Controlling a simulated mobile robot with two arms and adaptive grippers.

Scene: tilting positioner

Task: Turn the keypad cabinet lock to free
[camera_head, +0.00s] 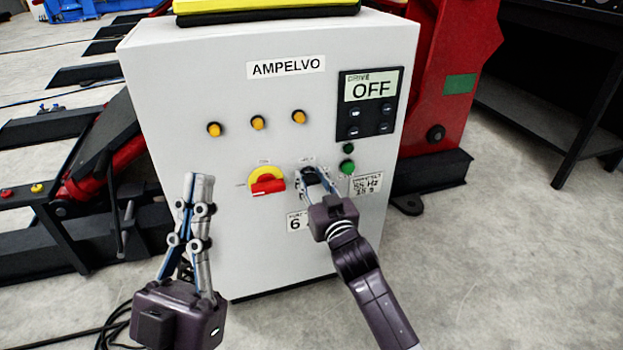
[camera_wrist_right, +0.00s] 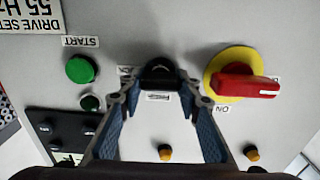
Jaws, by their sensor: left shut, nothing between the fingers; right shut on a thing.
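The cabinet (camera_head: 200,80) is a light grey box marked AMPELVO, with a keypad and a display reading OFF (camera_head: 371,88). The lock is a small black knob (camera_wrist_right: 159,72) low on the front panel, between the red-and-yellow switch and the green START button. My right gripper (camera_head: 309,176) is shut on this knob, one finger on each side in the right wrist view. Small labels beside the knob are partly hidden or too small to read. My left gripper (camera_head: 199,181) is shut and empty in front of the cabinet's lower left.
The red handle on a yellow disc (camera_head: 267,181) is just left of the knob. A green START button (camera_wrist_right: 82,69) and a small dark green lamp (camera_wrist_right: 90,102) are on its other side. Several yellow lamps (camera_head: 257,122) sit above. Red machinery (camera_head: 450,60) stands behind.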

